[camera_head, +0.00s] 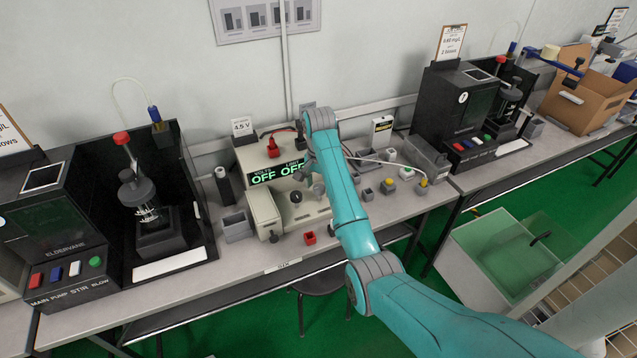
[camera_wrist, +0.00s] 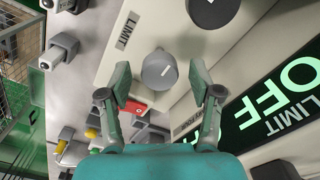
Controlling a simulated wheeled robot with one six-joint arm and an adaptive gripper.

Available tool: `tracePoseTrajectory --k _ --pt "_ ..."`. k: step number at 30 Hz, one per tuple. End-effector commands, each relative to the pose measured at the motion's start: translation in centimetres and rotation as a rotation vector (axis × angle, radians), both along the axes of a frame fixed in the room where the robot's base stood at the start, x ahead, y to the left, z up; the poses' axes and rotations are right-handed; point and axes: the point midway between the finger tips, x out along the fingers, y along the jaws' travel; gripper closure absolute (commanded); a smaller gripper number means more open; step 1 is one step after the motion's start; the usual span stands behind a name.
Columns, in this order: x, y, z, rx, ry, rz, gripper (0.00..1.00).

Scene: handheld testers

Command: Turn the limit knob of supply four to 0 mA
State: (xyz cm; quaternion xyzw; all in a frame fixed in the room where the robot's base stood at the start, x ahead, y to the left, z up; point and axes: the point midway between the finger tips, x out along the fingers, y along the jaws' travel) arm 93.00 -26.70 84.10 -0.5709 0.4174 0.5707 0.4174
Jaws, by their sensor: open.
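The power supply (camera_head: 262,170) is a cream box at mid-bench with a green display reading OFF twice, the right one under LIMIT. In the wrist view the limit knob (camera_wrist: 158,70) is round and grey with a short white pointer line, beside a LIMIT label (camera_wrist: 128,30). My gripper (camera_head: 309,172) is open at the right part of the supply's front. In the wrist view my gripper (camera_wrist: 160,82) has one finger on each side of the knob, with visible gaps. I cannot tell how deep the fingertips reach. A black knob (camera_wrist: 212,10) is beside the limit knob.
A grey bin (camera_head: 237,226) is to the left. Dark testers (camera_head: 150,200) stand at left and right (camera_head: 462,115).

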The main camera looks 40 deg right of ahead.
Motion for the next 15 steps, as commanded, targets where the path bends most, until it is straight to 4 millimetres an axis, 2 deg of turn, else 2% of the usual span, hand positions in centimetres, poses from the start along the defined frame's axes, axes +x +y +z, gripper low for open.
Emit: tracePoseTrajectory --k 6,13,15 --pt "-0.01 0.01 -0.01 0.0 0.0 0.0 0.36" --pt "-0.01 0.0 -0.02 0.0 0.0 0.0 0.94" --pt "-0.01 0.0 -0.02 0.0 0.0 0.0 0.96"
